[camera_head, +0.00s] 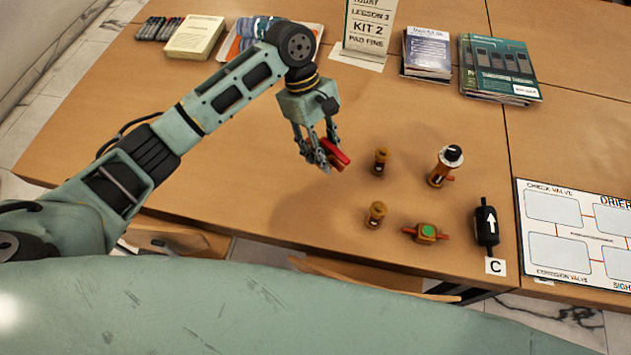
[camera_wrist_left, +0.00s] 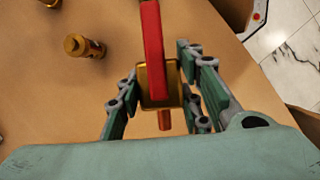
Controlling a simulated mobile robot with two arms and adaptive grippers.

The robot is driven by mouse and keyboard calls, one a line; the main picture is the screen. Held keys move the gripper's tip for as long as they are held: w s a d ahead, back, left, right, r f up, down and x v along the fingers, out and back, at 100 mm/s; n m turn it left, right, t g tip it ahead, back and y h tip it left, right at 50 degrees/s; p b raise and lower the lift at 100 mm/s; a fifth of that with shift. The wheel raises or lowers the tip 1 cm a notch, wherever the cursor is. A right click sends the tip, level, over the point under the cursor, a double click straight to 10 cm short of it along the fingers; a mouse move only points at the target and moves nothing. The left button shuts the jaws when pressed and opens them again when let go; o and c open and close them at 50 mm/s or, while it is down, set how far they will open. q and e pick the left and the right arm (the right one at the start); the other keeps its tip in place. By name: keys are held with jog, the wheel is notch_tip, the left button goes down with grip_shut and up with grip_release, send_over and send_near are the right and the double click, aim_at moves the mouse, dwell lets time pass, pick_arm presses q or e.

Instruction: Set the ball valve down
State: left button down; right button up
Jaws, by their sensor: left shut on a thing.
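The ball valve has a brass body and a long red handle. In the head view the red handle (camera_head: 335,154) shows beside my left gripper (camera_head: 322,158), and the body is mostly hidden by the fingers. In the left wrist view the brass body of the ball valve (camera_wrist_left: 160,84) sits between the fingers of my left gripper (camera_wrist_left: 160,90), with the red handle pointing up the picture. The gripper is shut on the valve, over the wooden table (camera_head: 230,190). Whether the valve touches the table is hard to tell. My right gripper is not in view.
Two small brass fittings (camera_head: 381,161) (camera_head: 376,214), a black-topped valve (camera_head: 445,165), a green-windowed sight glass (camera_head: 426,233) and a black drier (camera_head: 487,228) stand to the right. A diagram board (camera_head: 575,236) lies further right. Bare table surrounds the gripper's left and front.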

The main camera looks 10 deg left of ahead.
pick_arm(q)
jog(key=w+d+r+n+t+b, duration=0.1)
jog(key=w+d+n+t+b, duration=0.15)
jog(key=w+d+n, duration=0.45)
jog(key=shift+h, duration=0.3)
jog(key=s+a+f+p, duration=0.1)
jog(key=s+a+f, duration=0.1)
jog(key=s+a+f+p, duration=0.1)
jog(key=s+a+f, duration=0.1)
jog(key=a, duration=0.1)
jog(key=s+a+f, duration=0.2)
jog(key=a, duration=0.1)
jog(key=shift+s+a+f+p, duration=0.1)
jog(key=shift+s+a+p, duration=0.1)
jog(key=shift+s+p, duration=0.2)
jog(key=shift+s+a+f, duration=0.1)
jog(key=shift+a+f, duration=0.15)
jog(key=shift+f, duration=0.15)
notch_tip(320, 180, down, 4)
jog(key=shift+r, duration=0.15)
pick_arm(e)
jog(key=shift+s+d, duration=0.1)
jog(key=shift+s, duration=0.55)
